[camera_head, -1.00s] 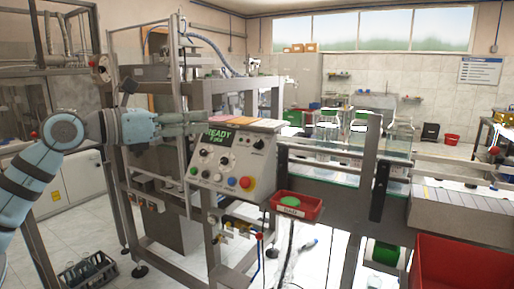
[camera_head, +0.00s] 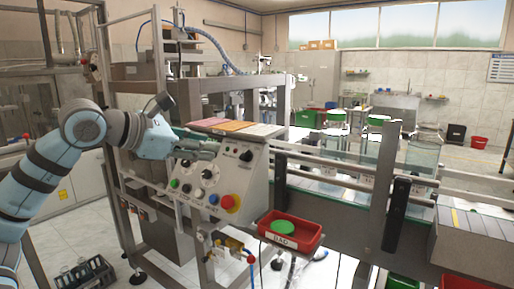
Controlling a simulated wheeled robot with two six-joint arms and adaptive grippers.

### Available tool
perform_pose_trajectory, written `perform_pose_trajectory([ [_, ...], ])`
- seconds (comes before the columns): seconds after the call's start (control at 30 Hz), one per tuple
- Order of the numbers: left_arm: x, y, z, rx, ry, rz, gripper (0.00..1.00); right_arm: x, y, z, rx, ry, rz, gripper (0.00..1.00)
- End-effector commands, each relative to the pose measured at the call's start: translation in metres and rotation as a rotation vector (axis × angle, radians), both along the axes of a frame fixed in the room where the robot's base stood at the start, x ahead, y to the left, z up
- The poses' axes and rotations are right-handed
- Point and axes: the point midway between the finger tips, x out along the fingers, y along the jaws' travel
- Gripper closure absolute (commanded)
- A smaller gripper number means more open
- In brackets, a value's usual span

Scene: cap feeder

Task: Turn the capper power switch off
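The control panel (camera_head: 232,180) is a light sloped box on the capper machine in the middle of the view. It carries dark rotary knobs, including one at the upper right (camera_head: 246,156) and one near the middle (camera_head: 208,174), plus coloured buttons and a red emergency stop (camera_head: 230,203). I cannot read which control is the capper power switch. My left gripper (camera_head: 205,149) reaches in from the left, pointing right, in front of the panel's upper left part. It hides the display. Its fingers look close together, but their opening is unclear. My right gripper is not in view.
Coloured sheets (camera_head: 235,127) lie on top of the panel. A red tray (camera_head: 289,238) with a green cap (camera_head: 283,227) sits right of and below it. A conveyor with rails (camera_head: 330,187) runs to the right. A dark crate (camera_head: 84,277) stands on the floor at lower left.

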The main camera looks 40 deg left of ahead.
Motion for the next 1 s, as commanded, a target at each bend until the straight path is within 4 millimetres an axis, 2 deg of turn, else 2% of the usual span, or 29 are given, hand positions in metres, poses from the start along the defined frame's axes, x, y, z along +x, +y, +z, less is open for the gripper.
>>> perform_pose_trajectory([
  [0.17,0.021,-0.003,-0.003,-0.002,0.004,-0.002,0.70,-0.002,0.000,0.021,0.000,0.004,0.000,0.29],
  [0.3,0.056,-0.008,-0.013,-0.009,0.002,-0.003,0.70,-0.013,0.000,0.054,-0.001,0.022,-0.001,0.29],
  [0.4,0.083,-0.013,-0.023,-0.011,0.000,-0.003,0.70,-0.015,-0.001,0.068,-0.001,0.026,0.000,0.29],
  [0.6,0.121,-0.015,-0.044,-0.006,-0.001,0.001,0.70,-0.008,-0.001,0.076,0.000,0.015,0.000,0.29],
  [0.73,0.131,-0.018,-0.049,-0.002,-0.001,0.000,0.70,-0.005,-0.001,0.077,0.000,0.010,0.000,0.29],
  [1.0,0.133,-0.017,-0.051,0.001,-0.001,0.000,0.70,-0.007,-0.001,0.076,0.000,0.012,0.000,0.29],
])
